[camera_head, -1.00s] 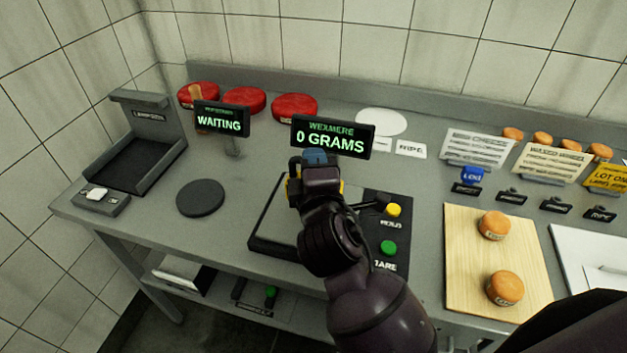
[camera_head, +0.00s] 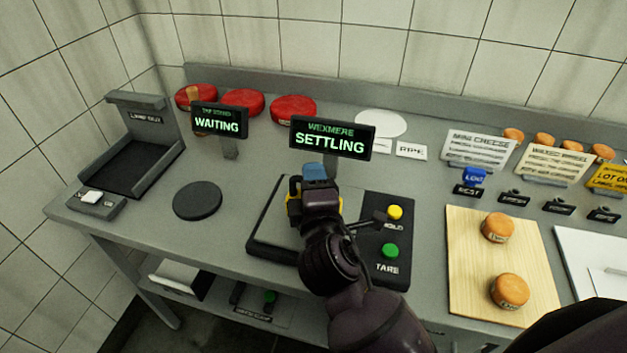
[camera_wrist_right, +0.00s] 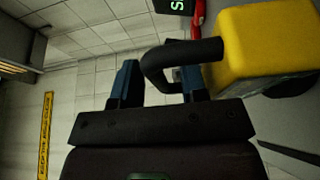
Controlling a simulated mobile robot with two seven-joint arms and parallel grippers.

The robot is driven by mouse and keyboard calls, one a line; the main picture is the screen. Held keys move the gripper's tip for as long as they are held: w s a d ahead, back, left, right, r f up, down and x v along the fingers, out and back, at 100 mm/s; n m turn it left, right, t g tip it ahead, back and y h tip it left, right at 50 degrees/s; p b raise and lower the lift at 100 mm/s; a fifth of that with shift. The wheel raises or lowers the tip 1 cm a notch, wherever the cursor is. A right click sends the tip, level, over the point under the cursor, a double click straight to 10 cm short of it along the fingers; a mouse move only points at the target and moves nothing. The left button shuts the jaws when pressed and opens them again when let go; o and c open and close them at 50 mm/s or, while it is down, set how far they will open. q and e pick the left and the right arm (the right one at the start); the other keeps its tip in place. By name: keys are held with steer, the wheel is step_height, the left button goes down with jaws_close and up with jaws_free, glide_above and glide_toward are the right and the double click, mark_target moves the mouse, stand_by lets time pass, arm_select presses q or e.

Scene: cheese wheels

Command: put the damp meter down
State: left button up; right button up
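The damp meter (camera_wrist_right: 262,45) is a yellow block with a black looped handle, seen large at the upper right of the right wrist view. My right gripper (camera_wrist_right: 160,85) has its blue fingers on either side of the handle bar and appears shut on it. In the head view the right gripper (camera_head: 315,172) is over the plate of the Wexmere scale (camera_head: 262,232), and hides most of the meter (camera_head: 293,204). The scale's display (camera_head: 332,140) reads SETTLING. Whether the meter's base fully rests on the plate is hidden. My left gripper is not in view.
A round dark disc (camera_head: 198,201) and a WAITING display (camera_head: 218,121) are left of the scale. A grey tray stand (camera_head: 137,165) is further left. Red wheels (camera_head: 243,102) line the back. A wooden board (camera_head: 480,265) with two orange cheeses is to the right.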

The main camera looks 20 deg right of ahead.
steer(key=shift+r, duration=0.2)
steer(key=shift+s+f, duration=0.1)
steer(key=shift+s, duration=0.25)
steer(key=s+a+b, duration=0.1)
steer(key=s+a, duration=0.1)
steer(key=s, duration=0.9)
steer(key=shift+a, duration=0.15)
